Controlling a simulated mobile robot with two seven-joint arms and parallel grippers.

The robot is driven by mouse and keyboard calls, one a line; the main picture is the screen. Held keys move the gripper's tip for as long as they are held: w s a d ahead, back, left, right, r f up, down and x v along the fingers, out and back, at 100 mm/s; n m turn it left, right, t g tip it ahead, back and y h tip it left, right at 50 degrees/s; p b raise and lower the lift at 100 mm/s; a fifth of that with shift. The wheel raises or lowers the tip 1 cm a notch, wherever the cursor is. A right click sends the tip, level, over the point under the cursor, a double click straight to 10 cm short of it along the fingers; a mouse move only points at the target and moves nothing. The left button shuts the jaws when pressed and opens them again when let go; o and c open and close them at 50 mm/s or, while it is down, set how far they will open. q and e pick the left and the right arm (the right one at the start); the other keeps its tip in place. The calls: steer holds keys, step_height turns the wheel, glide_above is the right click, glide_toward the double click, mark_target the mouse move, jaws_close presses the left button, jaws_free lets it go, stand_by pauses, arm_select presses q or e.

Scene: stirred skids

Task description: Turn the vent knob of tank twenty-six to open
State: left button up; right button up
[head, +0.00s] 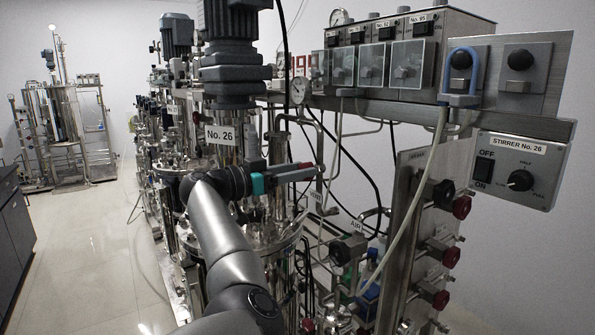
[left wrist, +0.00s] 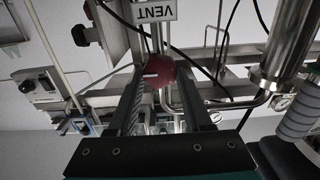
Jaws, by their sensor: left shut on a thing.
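The tank labelled No. 26 (head: 220,135) stands at the middle of the head view, with a motor above the label. My left gripper (head: 314,172) reaches across in front of it from the left. In the left wrist view, upside down, the red round vent knob (left wrist: 160,73) sits between the fingertips, below a VENT plate (left wrist: 155,11). The fingers (left wrist: 160,85) are shut on the knob, and a pale pointer line shows on its face. In the head view the VENT plate (head: 316,203) is partly visible and the knob is hard to make out. My right gripper is out of view.
A stirrer box for No. 26 (head: 520,172) with a switch and dial is at the right. Red valve knobs (head: 451,257) line a steel panel (head: 405,215). Hoses and pipes hang close around my left gripper. Open floor (head: 95,240) lies at the left.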

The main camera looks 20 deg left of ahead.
arm_select(q)
jaws_close()
steer(key=shift+w+a+f+n+p, duration=0.15)
steer(key=shift+n+p, duration=1.2)
steer(key=shift+n, duration=2.3)
steer(key=shift+s+f+n+p, duration=0.15)
steer(key=shift+n+p, duration=1.2)
steer(key=shift+n, duration=2.35)
steer(key=shift+w+a+f+n+p, duration=0.15)
steer(key=shift+n+p, duration=1.2)
steer(key=shift+n, duration=2.3)
steer(key=o, duration=0.9)
jaws_free()
